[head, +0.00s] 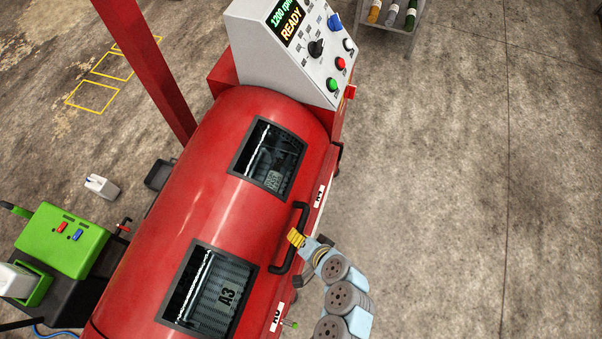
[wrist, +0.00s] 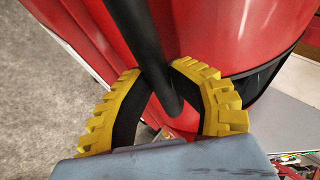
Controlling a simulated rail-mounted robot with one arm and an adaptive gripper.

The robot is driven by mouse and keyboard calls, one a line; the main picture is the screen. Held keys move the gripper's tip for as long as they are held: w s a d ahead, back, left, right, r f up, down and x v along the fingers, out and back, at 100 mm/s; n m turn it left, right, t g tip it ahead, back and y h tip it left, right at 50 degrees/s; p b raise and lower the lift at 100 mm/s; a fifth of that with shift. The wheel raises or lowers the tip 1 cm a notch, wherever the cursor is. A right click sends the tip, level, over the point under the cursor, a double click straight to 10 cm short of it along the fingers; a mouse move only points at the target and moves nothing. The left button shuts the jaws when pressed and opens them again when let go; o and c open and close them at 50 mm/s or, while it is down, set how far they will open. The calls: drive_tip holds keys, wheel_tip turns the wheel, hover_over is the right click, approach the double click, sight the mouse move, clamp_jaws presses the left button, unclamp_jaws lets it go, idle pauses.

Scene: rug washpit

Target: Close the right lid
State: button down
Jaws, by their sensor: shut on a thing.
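The red curved lid (head: 205,170) spans the drum machine in the head view. It has two dark-framed windows, and slatted parts show through them. A black bar handle (head: 302,215) stands out from its right edge. My gripper (head: 297,238) is shut on this handle, near its middle. In the wrist view, my yellow ribbed fingers (wrist: 163,85) close around the black handle (wrist: 137,35), with red metal behind it. A dark gap shows below a curved red edge on the right. I cannot tell how far the lid stands from closed.
A grey control panel (head: 285,45) reading READY stands at the machine's far end. A red post (head: 150,60) rises at the left. A green unit (head: 62,240) and a small white container (head: 101,186) are further left. The concrete floor to the right is clear.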

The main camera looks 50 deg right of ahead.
drive_tip(key=shift+a+f, duration=0.1)
drive_tip(key=shift+f, duration=0.6)
drive_tip(key=c, duration=1.3)
unclamp_jaws()
drive_tip(key=o, duration=0.4)
drive_tip(key=shift+s+f, duration=0.15)
drive_tip(key=shift+s, duration=0.3)
drive_tip(key=shift+w, duration=0.15)
drive_tip(key=shift+r, duration=0.4)
